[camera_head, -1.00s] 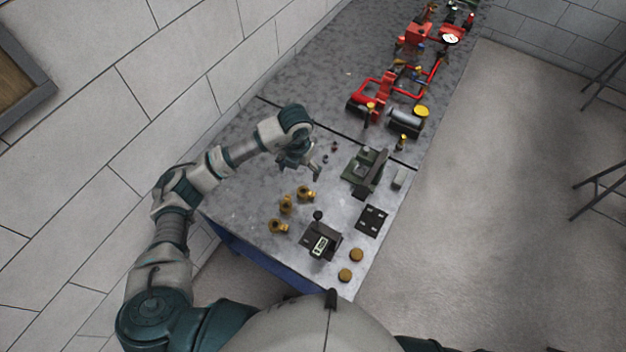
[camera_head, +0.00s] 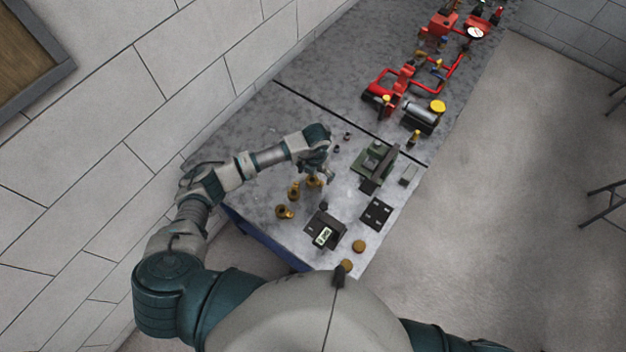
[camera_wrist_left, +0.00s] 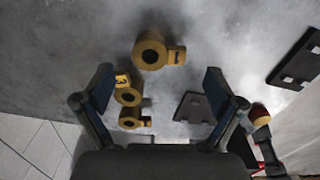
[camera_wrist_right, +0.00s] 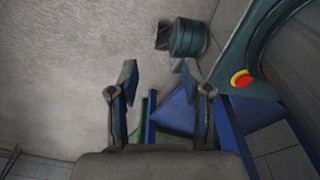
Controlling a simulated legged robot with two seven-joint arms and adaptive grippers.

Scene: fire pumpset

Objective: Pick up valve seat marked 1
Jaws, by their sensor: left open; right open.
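Three brass valve seats stand in a row on the grey table: one (camera_head: 314,183) partly under my left gripper, one (camera_head: 293,193) in the middle and one (camera_head: 283,212) nearest me. My left gripper (camera_head: 324,174) is open and empty above the first. In the left wrist view this valve seat (camera_wrist_left: 150,50) lies ahead of the open fingers (camera_wrist_left: 159,78), with a small dark mark on its side tab. The other two (camera_wrist_left: 127,95) (camera_wrist_left: 130,119) are near the left finger. My right gripper (camera_wrist_right: 158,80) is open and empty, away from the table top.
A dark device with a display (camera_head: 325,232) and a black plate (camera_head: 377,212) sit right of the valve seats. A green vise-like fixture (camera_head: 374,160) and red pump piping (camera_head: 405,85) stand farther back.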

